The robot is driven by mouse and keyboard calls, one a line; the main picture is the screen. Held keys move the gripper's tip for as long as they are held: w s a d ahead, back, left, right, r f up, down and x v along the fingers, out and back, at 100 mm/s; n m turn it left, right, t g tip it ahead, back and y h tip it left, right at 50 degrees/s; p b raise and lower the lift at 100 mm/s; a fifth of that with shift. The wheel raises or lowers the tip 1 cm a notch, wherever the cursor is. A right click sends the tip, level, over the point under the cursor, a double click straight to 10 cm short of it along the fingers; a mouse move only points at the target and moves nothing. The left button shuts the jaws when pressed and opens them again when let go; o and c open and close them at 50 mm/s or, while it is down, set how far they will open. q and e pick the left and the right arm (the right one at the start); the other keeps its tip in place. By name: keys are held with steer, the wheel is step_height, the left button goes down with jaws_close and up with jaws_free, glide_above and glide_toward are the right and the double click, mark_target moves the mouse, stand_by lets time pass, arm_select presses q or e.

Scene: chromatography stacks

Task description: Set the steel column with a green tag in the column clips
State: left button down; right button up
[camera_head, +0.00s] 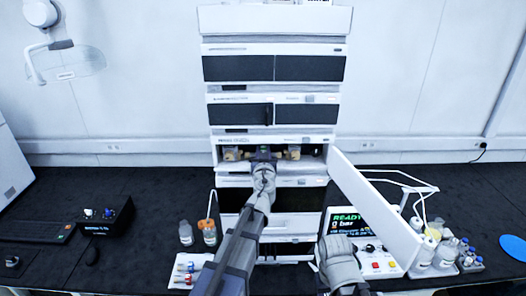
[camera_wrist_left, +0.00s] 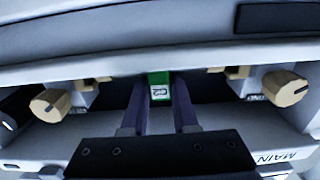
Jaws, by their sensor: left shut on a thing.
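My left gripper (camera_head: 263,156) reaches into the open compartment in the middle of the instrument stack. In the left wrist view its two fingers (camera_wrist_left: 158,108) are shut on the steel column, whose green tag (camera_wrist_left: 159,86) shows between them. The rest of the column is mostly hidden in shadow and by the fingers. Tan fittings sit on both sides of the compartment, a left one (camera_wrist_left: 50,105) and a right one (camera_wrist_left: 285,88). I cannot clearly make out the column clips or whether the column touches them. My right arm's end (camera_head: 340,262) is low at the front; its fingertips do not show clearly.
The compartment door (camera_head: 375,205) stands open to the right. A display unit reading READY (camera_head: 358,240) stands at the front right, with several bottles beside it. A tray of small colored items (camera_head: 188,270) and two bottles stand at the left.

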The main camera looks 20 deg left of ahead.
arm_select(q)
steer(key=c, duration=0.6)
jaws_free()
